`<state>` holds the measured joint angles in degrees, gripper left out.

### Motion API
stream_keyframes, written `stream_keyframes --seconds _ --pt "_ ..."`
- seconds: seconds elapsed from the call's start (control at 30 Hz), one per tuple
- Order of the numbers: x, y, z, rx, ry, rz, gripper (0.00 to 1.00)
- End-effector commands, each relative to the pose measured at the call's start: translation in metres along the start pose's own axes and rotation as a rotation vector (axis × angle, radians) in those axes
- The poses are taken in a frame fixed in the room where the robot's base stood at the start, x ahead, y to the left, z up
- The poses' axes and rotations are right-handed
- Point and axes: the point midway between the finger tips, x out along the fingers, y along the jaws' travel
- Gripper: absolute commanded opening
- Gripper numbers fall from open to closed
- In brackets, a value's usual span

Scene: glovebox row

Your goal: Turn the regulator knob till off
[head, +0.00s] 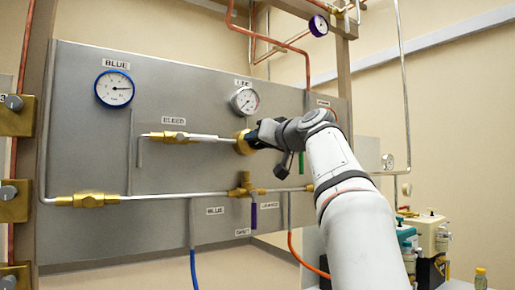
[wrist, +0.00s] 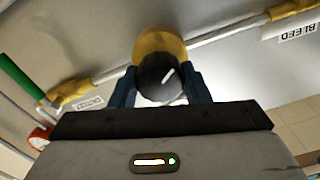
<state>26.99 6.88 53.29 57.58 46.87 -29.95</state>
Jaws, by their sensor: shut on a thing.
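The regulator knob (wrist: 160,78) is round and black with a white pointer line, on a brass body (wrist: 158,42) in the wrist view. The line slants toward the upper right there. My gripper (wrist: 162,88) is shut on the knob, one dark finger on each side. In the head view the brass body (head: 242,142) shows at the right end of the bleed line on the grey panel. My gripper (head: 258,138) reaches it from the right and hides the knob there.
A blue-rimmed gauge (head: 114,89) and a second gauge (head: 244,101) are above on the panel. A brass valve with a purple handle (head: 254,213) sits below, and a green handle (head: 301,162) hangs close to my arm. Blue and orange hoses (head: 307,262) hang underneath.

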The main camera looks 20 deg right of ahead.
Motion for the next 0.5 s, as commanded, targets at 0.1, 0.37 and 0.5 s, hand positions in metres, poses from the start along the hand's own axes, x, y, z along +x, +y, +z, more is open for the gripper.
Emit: stream_keyframes --seconds 0.1,0.37,0.5 --pt "0.0016 0.0019 0.0050 -0.070 -0.008 -0.001 0.20" --pt "0.0014 0.0014 0.0038 -0.171 -0.007 -0.001 0.20" --pt "0.0014 0.0012 0.0032 -0.194 -0.007 -0.001 0.20"
